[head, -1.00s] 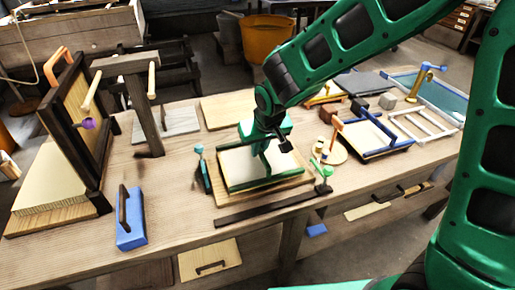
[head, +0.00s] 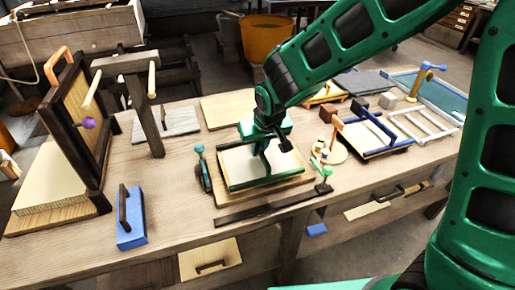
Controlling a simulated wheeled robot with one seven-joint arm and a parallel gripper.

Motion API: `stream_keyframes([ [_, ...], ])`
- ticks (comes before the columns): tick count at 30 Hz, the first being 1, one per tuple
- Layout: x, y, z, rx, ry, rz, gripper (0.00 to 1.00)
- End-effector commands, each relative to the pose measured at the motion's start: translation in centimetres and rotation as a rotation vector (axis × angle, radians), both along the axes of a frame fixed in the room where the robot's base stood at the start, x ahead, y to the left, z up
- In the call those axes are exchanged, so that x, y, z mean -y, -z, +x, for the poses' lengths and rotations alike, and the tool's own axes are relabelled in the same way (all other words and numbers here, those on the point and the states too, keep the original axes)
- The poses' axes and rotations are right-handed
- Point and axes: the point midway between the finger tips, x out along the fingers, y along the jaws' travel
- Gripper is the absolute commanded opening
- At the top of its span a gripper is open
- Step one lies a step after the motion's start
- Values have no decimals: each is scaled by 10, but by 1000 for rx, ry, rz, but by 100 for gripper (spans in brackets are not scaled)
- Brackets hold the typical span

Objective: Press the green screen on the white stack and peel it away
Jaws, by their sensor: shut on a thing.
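The green screen (head: 238,186) is a green frame that lies flat on the white stack (head: 237,163) near the middle of the table. The stack rests on a wooden board (head: 226,199). My gripper (head: 266,148) comes down from above and is shut on the green screen, over its middle to right part. The fingertips are partly hidden by the green wrist. I cannot tell whether the frame touches the stack all round.
A dark bar (head: 262,210) lies in front of the board. A blue block with a dark handle (head: 131,225) is at the front left. A blue-handled frame (head: 375,136) stands to the right. A wooden post rack (head: 146,110) and hinged dark frame (head: 80,130) stand left.

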Motion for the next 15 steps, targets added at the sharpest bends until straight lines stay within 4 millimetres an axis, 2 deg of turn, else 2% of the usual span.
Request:
stream_keyframes([
  [5, 1, 3, -3, -9, 0, -5, 0],
  [15, 1, -5, -2, -6, -1, -3, 0],
])
